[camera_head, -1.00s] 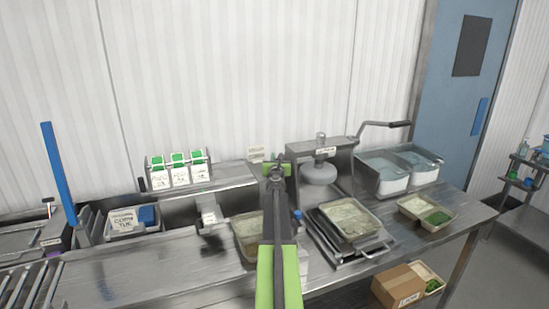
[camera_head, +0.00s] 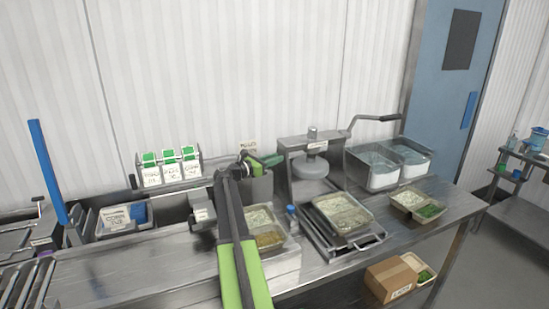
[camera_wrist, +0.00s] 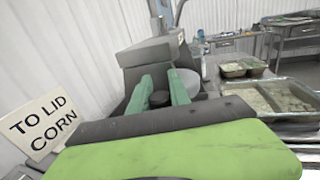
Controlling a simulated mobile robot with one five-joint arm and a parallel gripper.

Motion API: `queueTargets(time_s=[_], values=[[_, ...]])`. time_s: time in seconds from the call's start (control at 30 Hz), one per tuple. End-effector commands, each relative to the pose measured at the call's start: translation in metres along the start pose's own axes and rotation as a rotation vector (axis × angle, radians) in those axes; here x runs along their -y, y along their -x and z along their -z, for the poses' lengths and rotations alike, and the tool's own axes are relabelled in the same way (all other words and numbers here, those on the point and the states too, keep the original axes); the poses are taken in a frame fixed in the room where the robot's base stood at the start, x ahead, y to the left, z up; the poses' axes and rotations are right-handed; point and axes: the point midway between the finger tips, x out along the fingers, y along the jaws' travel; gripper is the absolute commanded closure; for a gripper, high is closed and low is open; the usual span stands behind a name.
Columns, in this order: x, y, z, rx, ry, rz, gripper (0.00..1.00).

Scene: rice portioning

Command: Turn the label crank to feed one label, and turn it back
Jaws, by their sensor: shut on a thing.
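My gripper (camera_head: 274,159) is at the back of the counter, just left of the press, with its green fingers pointing right. In the wrist view, my gripper (camera_wrist: 160,92) has its two green fingers on either side of a dark round knob (camera_wrist: 159,99), shut on it. The knob looks like the crank's grip, but the rest of the crank is hidden behind the fingers and wrist. A grey box (camera_head: 260,188) stands below my gripper, partly covered by my arm. I cannot tell how far the crank is turned.
A "TO LID CORN" sign (camera_wrist: 42,125) stands left of my gripper. The press (camera_head: 310,143) stands close on the right, with a long handle (camera_head: 378,118). Filled trays (camera_head: 342,214) sit in front. Label cards (camera_head: 171,170) stand left. The front left counter is clear.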

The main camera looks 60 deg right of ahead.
Motion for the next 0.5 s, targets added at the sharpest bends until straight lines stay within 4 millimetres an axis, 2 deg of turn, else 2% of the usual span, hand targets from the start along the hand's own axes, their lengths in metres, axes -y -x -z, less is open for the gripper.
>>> queueTargets(time_s=[0.2,0.5], values=[[0.005,0.005,0.001,-0.001,0.000,0.127,1.00],[0.011,0.009,0.001,-0.002,0.000,0.211,1.00]])
